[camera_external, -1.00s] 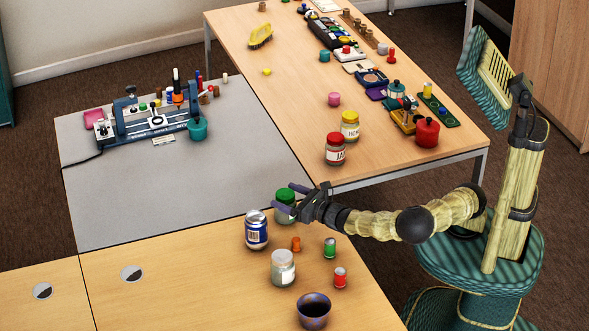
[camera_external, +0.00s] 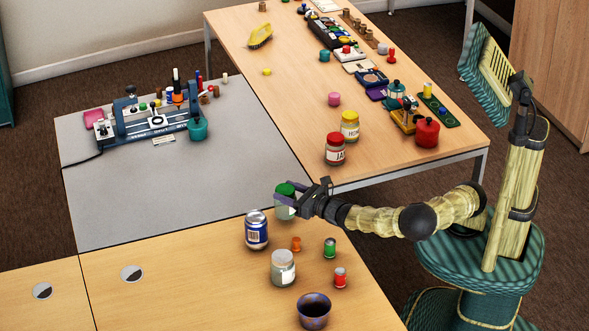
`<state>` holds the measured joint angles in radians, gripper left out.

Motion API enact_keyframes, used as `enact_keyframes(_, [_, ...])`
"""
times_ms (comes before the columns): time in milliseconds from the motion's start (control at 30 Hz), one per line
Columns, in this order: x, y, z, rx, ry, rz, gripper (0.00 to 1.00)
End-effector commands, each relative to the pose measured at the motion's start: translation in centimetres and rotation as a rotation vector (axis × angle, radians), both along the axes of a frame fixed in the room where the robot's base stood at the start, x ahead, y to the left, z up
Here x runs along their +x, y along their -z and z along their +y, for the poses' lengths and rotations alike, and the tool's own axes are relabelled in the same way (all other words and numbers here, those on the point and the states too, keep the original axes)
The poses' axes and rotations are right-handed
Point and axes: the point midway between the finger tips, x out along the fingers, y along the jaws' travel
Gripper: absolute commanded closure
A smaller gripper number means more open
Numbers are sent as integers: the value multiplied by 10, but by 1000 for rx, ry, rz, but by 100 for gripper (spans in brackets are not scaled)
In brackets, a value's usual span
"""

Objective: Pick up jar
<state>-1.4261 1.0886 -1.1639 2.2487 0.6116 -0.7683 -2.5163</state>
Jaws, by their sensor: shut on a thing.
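A clear jar with a green lid (camera_external: 284,204) is at the near right corner of the grey mat, by the edge of the wooden table. My gripper (camera_external: 287,193) reaches it from the right and is shut on it, with the fingers at the height of the lid. The jar is upright; whether its base touches the surface I cannot tell. Other jars stand nearby: a grey-lidded jar (camera_external: 283,268), a red-lidded jar (camera_external: 335,149) and a yellow-lidded jar (camera_external: 350,126).
A blue and white can (camera_external: 256,230) stands just left of the held jar. An orange spool (camera_external: 296,244), a green can (camera_external: 330,248), a red can (camera_external: 340,278) and a dark bowl (camera_external: 313,311) are nearer. The grey mat's middle (camera_external: 210,180) is clear.

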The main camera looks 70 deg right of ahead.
Motion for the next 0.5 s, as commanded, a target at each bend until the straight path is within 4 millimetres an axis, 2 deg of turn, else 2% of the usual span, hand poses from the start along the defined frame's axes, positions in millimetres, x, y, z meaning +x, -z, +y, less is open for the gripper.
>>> enact_keyframes(33, [0,-14,1,3,-2,-3,90])
enact_keyframes(300, [0,-66,1,2,-1,-3,90])
enact_keyframes(500, [0,-82,0,1,-1,-1,90])
